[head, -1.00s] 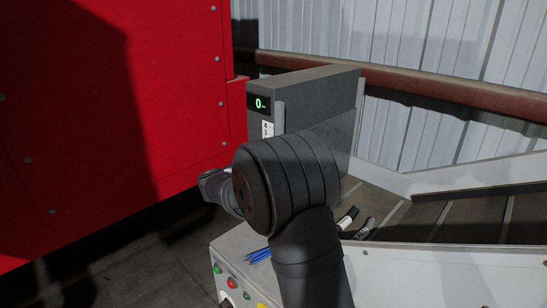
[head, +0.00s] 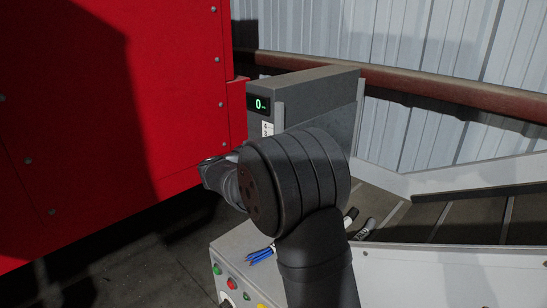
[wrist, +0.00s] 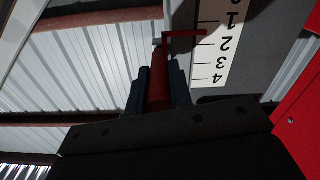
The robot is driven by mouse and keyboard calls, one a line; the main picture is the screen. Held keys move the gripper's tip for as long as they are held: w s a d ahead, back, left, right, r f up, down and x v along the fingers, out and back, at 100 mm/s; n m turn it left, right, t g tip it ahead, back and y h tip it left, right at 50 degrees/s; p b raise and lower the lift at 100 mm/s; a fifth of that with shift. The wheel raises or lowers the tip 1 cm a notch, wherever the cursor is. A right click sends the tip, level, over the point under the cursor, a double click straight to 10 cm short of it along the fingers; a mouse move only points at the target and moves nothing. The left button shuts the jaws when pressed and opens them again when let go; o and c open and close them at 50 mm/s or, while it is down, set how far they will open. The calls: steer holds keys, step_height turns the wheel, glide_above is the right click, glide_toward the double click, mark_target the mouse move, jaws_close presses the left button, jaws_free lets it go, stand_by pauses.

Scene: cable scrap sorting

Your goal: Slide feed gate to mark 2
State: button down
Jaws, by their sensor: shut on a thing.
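The feed gate's red handle (wrist: 159,78) stands between the dark blue jaws of my gripper (wrist: 159,84) in the wrist view, and the jaws are shut on it. A thin red pointer (wrist: 184,33) at the handle's far end reaches onto a white scale (wrist: 212,66) with numbers that look upside down. In the head view only the top of the scale (head: 267,129) shows on the grey housing (head: 318,95). My arm hides the handle, the pointer and the jaws there.
A green display (head: 258,105) on the housing reads 0. A large red panel (head: 90,110) stands at left. A conveyor-like chute (head: 455,222) is at right.

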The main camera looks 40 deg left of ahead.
steer(key=shift+r, duration=0.95)
steer(key=c, duration=1.3)
jaws_free()
steer(key=shift+f, duration=0.1)
steer(key=shift+s, duration=0.15)
steer(key=shift+s, duration=0.3)
steer(key=s, duration=1.6)
steer(key=shift+s, duration=0.3)
